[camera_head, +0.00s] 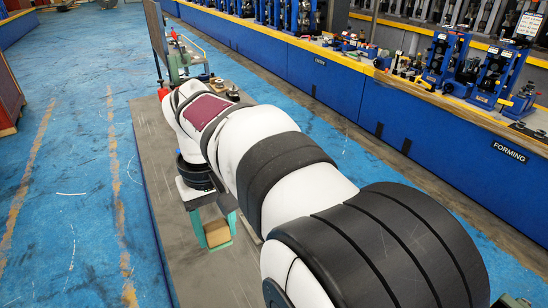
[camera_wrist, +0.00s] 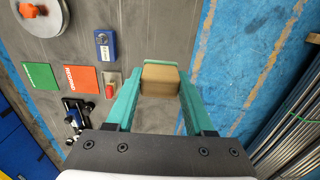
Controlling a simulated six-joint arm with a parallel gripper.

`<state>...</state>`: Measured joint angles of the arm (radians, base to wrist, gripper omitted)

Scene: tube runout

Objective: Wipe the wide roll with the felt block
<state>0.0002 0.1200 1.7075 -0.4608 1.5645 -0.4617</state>
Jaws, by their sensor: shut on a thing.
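My gripper (camera_wrist: 162,76) is shut on a tan block, the felt block (camera_wrist: 160,83), between its two teal fingers. In the head view, the felt block (camera_head: 217,233) shows below my wrist, over the grey table; whether it touches the table I cannot tell. No wide roll can be made out for certain in either view; my arm hides much of the table in the head view.
The grey table (camera_head: 165,220) is bare along its left side. In the wrist view, a grey disc with an orange knob (camera_wrist: 38,12), a green card (camera_wrist: 40,77), an orange-red card (camera_wrist: 80,78) and a blue block (camera_wrist: 105,45) lie left of my gripper. A green machine (camera_head: 180,58) stands at the far end.

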